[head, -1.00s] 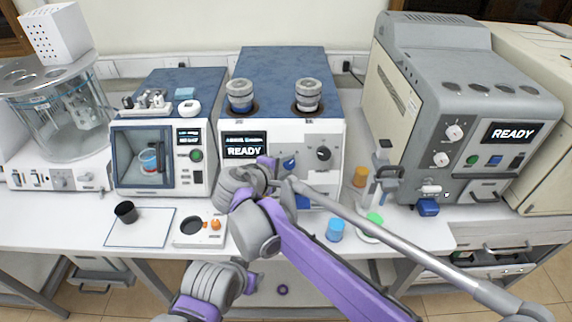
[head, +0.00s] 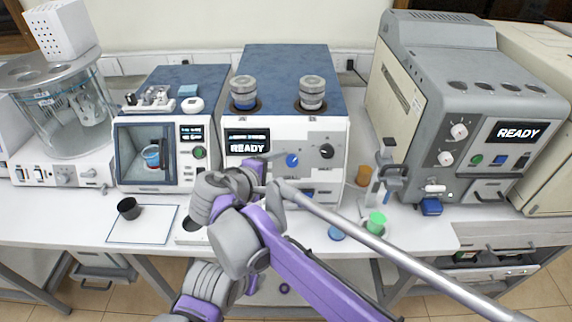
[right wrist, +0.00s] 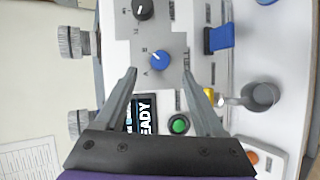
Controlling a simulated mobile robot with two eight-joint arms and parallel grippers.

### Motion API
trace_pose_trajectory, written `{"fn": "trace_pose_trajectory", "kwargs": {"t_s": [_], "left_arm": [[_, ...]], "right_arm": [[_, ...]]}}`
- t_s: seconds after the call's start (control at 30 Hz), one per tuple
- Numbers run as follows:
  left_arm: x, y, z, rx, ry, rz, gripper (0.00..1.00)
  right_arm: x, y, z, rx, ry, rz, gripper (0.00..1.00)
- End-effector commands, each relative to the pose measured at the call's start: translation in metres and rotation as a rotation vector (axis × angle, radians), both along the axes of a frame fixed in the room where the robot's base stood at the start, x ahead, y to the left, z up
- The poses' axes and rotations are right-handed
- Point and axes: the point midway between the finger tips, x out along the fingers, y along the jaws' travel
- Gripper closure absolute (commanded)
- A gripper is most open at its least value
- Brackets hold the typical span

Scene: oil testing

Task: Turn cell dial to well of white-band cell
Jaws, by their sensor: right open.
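The tester with the blue top (head: 286,62) stands mid-bench. Its blue dial (head: 292,160) is on the front panel and also shows in the right wrist view (right wrist: 159,56); small letters lie beside it, and I cannot surely read its pointer. Two cells sit in wells on top: the left one (head: 243,88) has a blue band, the right one (head: 312,90) a pale band. My right gripper (right wrist: 160,74) is open, its fingers pointing at the panel on either side of the dial's line, apparently short of it. My left gripper is not in view.
A black knob (head: 327,151) is right of the dial, and a green button (right wrist: 179,124) shows on the panel. The screen (head: 247,146) reads READY. A grey machine (head: 437,80) stands to the right.

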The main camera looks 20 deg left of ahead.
Motion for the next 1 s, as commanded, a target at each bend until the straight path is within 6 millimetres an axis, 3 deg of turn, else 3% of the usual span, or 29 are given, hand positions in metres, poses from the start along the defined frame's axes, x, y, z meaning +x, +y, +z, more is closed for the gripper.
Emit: {"fn": "trace_pose_trajectory", "kwargs": {"t_s": [0.1,0.3,0.83,0.93,1.0], "left_arm": [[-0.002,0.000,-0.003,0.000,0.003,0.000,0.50],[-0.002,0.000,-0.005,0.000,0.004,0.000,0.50],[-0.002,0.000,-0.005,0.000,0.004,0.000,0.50],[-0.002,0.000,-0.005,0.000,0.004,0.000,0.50],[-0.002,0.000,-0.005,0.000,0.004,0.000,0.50]], "right_arm": [[-0.020,0.005,0.009,0.000,0.001,0.003,0.29],[-0.036,0.009,0.019,0.001,0.001,0.001,0.29],[-0.037,0.008,0.020,0.002,0.002,-0.002,0.29],[-0.034,-0.009,0.015,0.020,0.022,-0.027,0.29],[-0.030,-0.037,0.006,0.056,0.060,-0.071,0.29]]}}
